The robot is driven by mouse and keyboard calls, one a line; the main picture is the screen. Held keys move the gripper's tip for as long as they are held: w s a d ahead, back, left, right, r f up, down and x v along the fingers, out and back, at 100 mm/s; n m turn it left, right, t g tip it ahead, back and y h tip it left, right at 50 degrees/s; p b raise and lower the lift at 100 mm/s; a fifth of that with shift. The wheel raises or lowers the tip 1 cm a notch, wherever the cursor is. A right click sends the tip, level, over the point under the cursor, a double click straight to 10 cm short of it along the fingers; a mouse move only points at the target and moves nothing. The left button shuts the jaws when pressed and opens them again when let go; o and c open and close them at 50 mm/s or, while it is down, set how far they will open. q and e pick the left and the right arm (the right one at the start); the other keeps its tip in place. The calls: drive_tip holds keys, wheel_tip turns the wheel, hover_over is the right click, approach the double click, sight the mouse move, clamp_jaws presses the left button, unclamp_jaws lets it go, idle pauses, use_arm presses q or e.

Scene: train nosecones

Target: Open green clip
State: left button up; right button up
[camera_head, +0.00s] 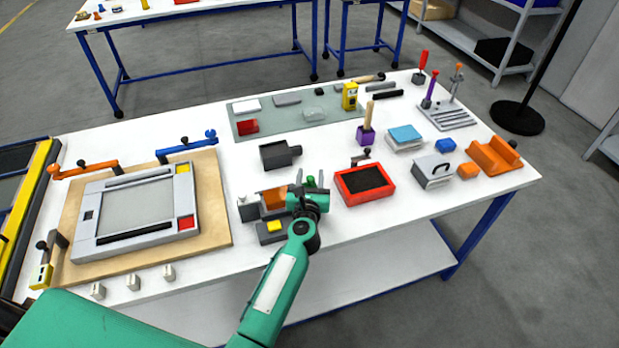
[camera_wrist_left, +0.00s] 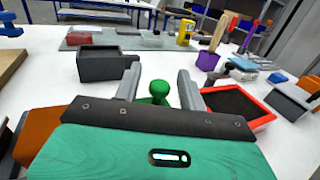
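The green clip (camera_head: 310,182) shows only as a small green part between the fingers of my left gripper (camera_head: 310,178). In the left wrist view its rounded green knob (camera_wrist_left: 158,88) stands upright between the two grey fingers of the gripper (camera_wrist_left: 158,75). The fingers are apart, with a visible gap on each side of the knob. The rest of the clip is hidden behind the gripper body, so I cannot tell whether the clip is open. My right gripper is not in view.
An orange block (camera_head: 273,198) and a dark grey block with a yellow top (camera_head: 271,231) sit close by the gripper. A red tray (camera_head: 364,185) is to its right, a dark grey box (camera_head: 280,155) behind. A wooden board (camera_head: 212,200) with a grey frame lies left.

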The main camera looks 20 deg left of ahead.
use_arm(q)
drive_tip(key=shift+s, duration=0.1)
drive_tip(key=v, duration=0.7)
drive_tip(key=shift+s, duration=0.2)
idle(0.5)
